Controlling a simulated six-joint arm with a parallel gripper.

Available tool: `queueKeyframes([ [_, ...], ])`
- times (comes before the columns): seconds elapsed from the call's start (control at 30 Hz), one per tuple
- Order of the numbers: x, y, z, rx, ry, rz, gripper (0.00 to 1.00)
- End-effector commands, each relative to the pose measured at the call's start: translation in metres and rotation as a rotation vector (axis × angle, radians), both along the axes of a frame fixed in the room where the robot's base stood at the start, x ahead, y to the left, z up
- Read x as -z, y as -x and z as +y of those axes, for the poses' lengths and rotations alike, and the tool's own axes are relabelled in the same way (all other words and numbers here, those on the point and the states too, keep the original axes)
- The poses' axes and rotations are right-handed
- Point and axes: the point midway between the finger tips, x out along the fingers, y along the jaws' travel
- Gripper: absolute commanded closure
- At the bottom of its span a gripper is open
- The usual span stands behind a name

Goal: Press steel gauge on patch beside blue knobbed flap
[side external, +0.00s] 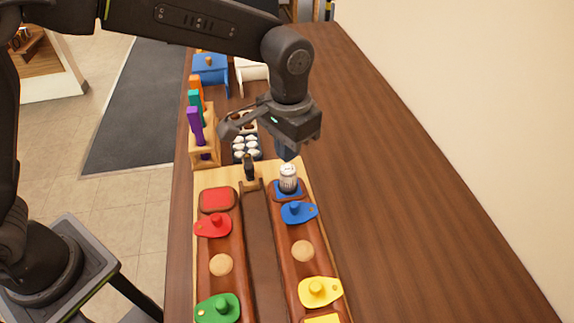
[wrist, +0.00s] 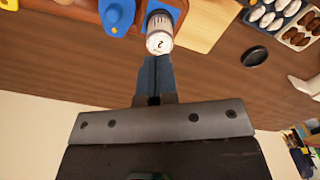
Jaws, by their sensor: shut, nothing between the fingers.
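The steel gauge (side external: 288,178) is a small silvery cylinder standing upright on the blue patch (side external: 276,191). The blue knobbed flap (side external: 298,212) lies just in front of the patch. In the wrist view the gauge (wrist: 159,33) shows a white face with a dark mark, with the blue patch (wrist: 177,5) around its base and the blue flap (wrist: 117,14) to its left. My gripper (side external: 287,155) is shut and empty, its fingertips just above the gauge. In the wrist view the fingertips (wrist: 154,62) lie close to the gauge's face; I cannot tell whether they touch.
Red (side external: 213,224), green (side external: 218,308) and yellow (side external: 320,291) knobbed flaps lie on the same board. A small dark post (side external: 249,168) stands left of the gauge. A rack with upright coloured pieces (side external: 205,150) and a tray of white pieces (side external: 246,147) stand behind. The table's right side is clear.

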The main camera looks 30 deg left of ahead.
Motion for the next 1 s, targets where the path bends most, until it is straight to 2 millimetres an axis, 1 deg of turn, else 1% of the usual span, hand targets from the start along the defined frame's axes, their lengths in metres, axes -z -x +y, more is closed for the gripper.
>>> queueKeyframes([
  [0.43, -0.025, 0.000, 0.000, 0.000, 0.001, -0.002, 1.00],
  [0.93, -0.028, 0.000, 0.000, 0.000, 0.000, -0.001, 1.00],
  [1.0, -0.031, 0.001, 0.003, -0.004, 0.003, -0.006, 1.00],
])
